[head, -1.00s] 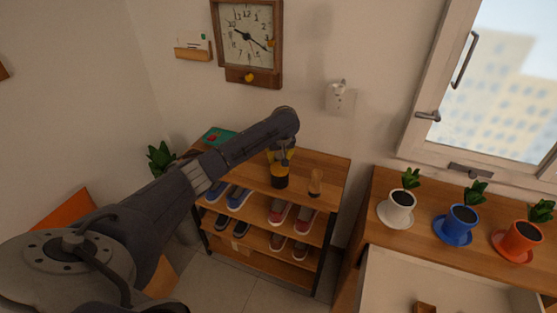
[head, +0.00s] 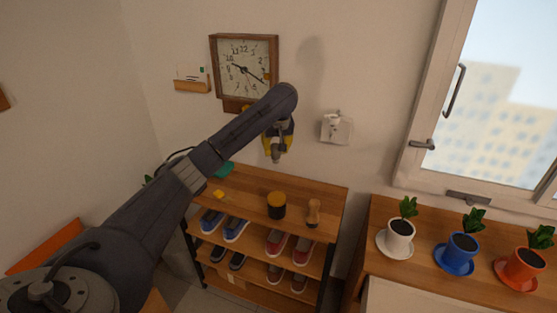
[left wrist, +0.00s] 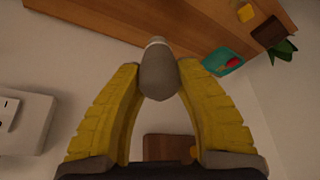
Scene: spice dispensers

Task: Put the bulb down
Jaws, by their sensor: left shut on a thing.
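The bulb (left wrist: 158,72) is a grey, rounded piece with a pale band at its far end. In the left wrist view, my left gripper (left wrist: 160,78) is shut on it, with the yellow fingers on either side. In the head view, the left gripper (head: 277,146) hangs with the bulb (head: 277,157) pointing down, in the air above the wooden shelf top (head: 240,194). The fingers partly hide the bulb there. My right gripper is in neither view.
A dark jar with a yellow-orange top (head: 276,206) and a small wooden item (head: 313,212) stand on the shelf top. A yellow block (head: 218,194) lies to the left. A white wall fixture (head: 336,127) and a clock (head: 244,72) are on the wall behind.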

